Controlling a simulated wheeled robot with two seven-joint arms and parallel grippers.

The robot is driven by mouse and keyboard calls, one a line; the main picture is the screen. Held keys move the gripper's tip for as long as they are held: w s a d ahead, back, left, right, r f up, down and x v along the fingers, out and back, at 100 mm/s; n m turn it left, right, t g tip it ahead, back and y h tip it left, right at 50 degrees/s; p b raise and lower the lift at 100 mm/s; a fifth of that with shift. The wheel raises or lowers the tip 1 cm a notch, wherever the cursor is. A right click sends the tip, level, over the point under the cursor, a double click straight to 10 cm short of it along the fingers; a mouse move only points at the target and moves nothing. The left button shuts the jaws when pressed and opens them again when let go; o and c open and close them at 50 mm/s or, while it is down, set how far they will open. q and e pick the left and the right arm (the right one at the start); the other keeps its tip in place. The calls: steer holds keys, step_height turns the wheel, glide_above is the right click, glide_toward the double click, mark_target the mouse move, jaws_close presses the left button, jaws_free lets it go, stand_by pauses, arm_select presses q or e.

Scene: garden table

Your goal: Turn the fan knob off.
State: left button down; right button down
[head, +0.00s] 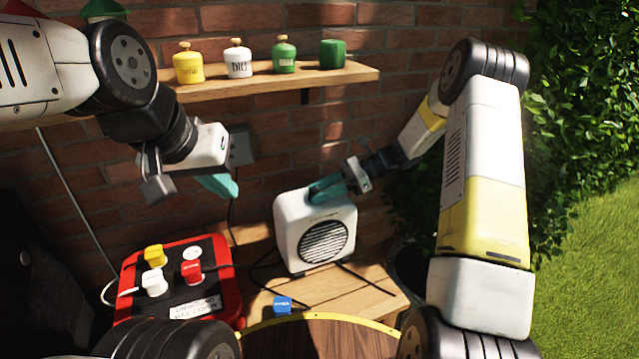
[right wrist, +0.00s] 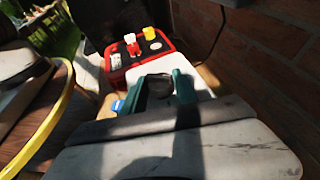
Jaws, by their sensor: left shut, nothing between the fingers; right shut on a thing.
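The white fan (head: 315,228) with a round dark grille stands on the wooden bench near the brick wall. My right gripper (head: 318,190) is at the top of the fan, its teal fingers reaching down there from the right. In the right wrist view the right gripper's fingers (right wrist: 166,88) close around a dark round knob (right wrist: 162,88) on top of the white fan (right wrist: 120,72). Most of the knob is hidden between the fingers, so its setting cannot be read. My left gripper (head: 222,188) is shut and empty, in the air left of the fan.
A red box (head: 228,262) with yellow, white and red plugs or knobs lies left of the fan. A small blue block (head: 283,303) sits in front. The shelf (head: 350,75) above holds several canisters. A yellow-rimmed round table (head: 310,340) is nearest. Dark cables lie around the fan.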

steer(key=n+g, duration=0.1)
steer(key=n+g+h, duration=0.1)
steer(key=n+g, duration=0.1)
steer(key=g, duration=0.1)
steer(key=shift+w+a+f+n, duration=0.1)
steer(key=shift+w+n, duration=0.2)
steer(key=shift+n, duration=0.1)
steer(key=shift+w+a+n+g+h, duration=0.1)
steer(key=shift+n+g+h, duration=0.6)
steer(key=shift+n+g, duration=0.25)
steer(key=shift+w+a+n+g+h, duration=0.1)
steer(key=shift+n+g+h, duration=0.6)
steer(key=shift+n+g, duration=0.2)
steer(key=shift+s+g, duration=0.1)
steer(key=shift+g, duration=0.15)
steer(key=c, duration=1)
jaws_free()
steer(key=shift+o, duration=0.2)
